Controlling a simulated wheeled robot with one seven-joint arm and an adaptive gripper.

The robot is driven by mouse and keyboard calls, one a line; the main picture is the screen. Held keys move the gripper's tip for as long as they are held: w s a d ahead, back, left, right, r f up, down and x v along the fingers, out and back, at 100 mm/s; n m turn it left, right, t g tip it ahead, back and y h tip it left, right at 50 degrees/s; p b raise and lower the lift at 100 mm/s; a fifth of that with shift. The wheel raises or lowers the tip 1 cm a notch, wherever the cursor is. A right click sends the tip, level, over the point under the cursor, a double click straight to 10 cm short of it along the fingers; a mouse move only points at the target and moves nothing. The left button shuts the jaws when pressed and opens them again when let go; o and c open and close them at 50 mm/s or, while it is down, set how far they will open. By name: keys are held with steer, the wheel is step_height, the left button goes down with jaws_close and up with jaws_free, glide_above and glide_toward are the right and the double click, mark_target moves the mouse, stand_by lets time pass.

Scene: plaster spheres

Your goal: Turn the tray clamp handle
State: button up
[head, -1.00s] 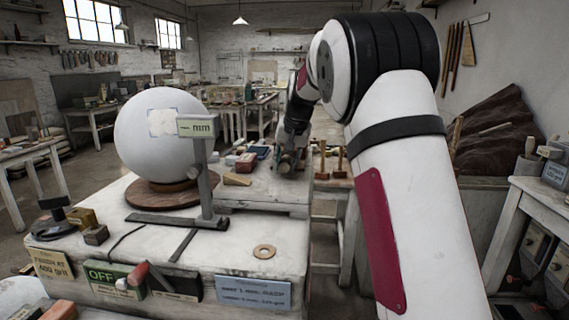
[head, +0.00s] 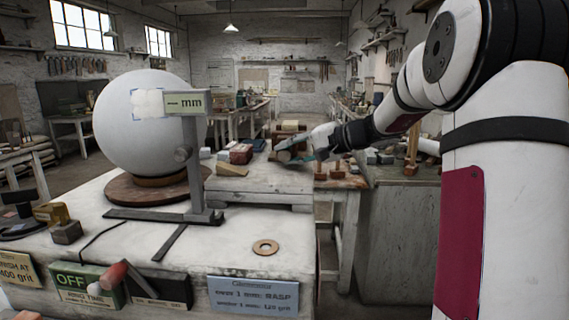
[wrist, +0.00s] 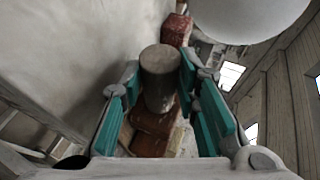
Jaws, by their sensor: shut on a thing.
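My gripper (head: 293,156) is at the far right corner of the white workbench, reaching in from the right. In the wrist view its teal-padded fingers (wrist: 158,82) stand on both sides of a grey cylinder (wrist: 160,62) and are shut on it. The cylinder's round end shows, and it also shows in the head view (head: 284,157). I cannot tell whether it is the tray clamp handle. No other tray clamp handle can be made out. A red-handled lever (head: 113,276) sits by an OFF sign on the bench front.
A large white sphere (head: 148,128) rests on a round wooden base (head: 125,189) at left, with a gauge stand (head: 193,170) beside it. Reddish blocks (head: 240,154) lie left of my gripper. A ring (head: 265,247) lies on the otherwise clear front right of the bench.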

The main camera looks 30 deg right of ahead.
steer(key=t+b, duration=0.1)
steer(key=b, duration=0.1)
steer(key=f+m+t+y+b, duration=0.1)
steer(key=b, duration=0.1)
steer(key=shift+d+y, duration=0.1)
steer(key=shift+y, duration=0.2)
steer(key=shift+r+t+y+b, duration=0.1)
steer(key=shift+t+y+b, duration=0.2)
steer(key=shift+t+b, duration=0.45)
steer(key=shift+m, duration=0.3)
steer(key=o, duration=1.2)
steer(key=shift+c, duration=0.2)
steer(key=shift+g, duration=0.25)
